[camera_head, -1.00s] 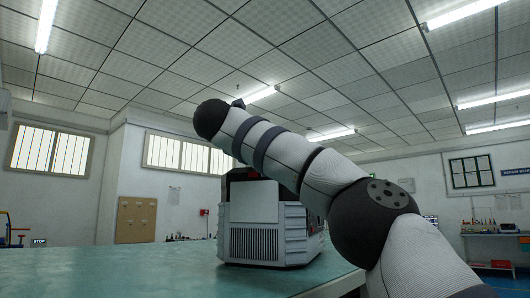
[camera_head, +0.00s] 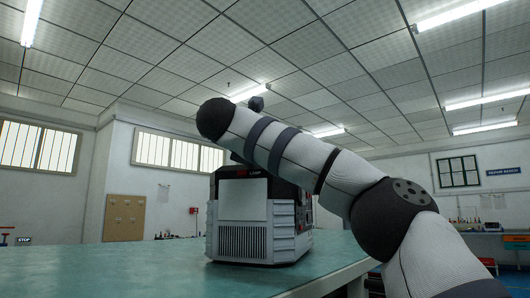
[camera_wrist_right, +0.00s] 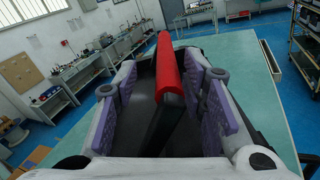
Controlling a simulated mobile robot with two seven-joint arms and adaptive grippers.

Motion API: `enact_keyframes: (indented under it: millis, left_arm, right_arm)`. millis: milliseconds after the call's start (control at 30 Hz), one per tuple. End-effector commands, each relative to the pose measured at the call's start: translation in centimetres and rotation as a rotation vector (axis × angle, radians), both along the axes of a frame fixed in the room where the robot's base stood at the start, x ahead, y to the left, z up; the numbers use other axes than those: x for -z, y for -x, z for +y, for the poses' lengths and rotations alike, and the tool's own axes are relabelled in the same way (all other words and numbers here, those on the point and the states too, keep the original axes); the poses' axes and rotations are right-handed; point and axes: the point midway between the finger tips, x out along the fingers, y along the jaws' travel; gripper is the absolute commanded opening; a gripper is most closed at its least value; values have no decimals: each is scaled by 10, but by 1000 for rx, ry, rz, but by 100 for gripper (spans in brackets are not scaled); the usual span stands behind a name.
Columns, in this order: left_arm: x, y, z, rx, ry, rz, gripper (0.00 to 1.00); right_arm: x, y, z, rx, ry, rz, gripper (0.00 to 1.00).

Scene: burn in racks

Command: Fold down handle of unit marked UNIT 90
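A boxy white and grey unit (camera_head: 243,208) with a black upper part and a vented front stands on the green table (camera_head: 120,268) in the head view. Small lettering shows on its top edge, but I cannot read a unit number. My right arm passes in front of its upper right side and hides part of it. In the right wrist view a red handle bar (camera_wrist_right: 168,68) on dark arms stands raised. My right gripper (camera_wrist_right: 160,80) is open, with its purple-padded fingers on either side of the bar and gaps beside it. My left gripper is in neither view.
The table is clear around the unit in the head view. In the right wrist view a workbench (camera_wrist_right: 110,50) with equipment runs along the wall. A dark shelf rack (camera_wrist_right: 305,45) stands at the right, with blue floor between.

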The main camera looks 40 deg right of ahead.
Motion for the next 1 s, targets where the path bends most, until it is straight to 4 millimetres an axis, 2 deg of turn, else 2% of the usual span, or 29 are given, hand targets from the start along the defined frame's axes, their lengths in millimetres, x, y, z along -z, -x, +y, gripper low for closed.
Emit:
enact_keyframes:
  millis: [267, 600, 700, 800, 1000]
  left_arm:
    - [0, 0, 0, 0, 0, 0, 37]
    - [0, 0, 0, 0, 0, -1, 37]
    - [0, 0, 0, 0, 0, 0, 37]
    - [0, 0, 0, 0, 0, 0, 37]
    - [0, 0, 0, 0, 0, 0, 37]
  right_arm:
    - [-1, 3, 6, -2, 2, 0, 38]
    - [-1, 42, 82, -3, 4, -1, 38]
    - [0, 49, 97, -2, 2, 0, 38]
    - [0, 54, 105, -1, 2, 0, 38]
    - [0, 55, 107, 1, 0, 1, 38]
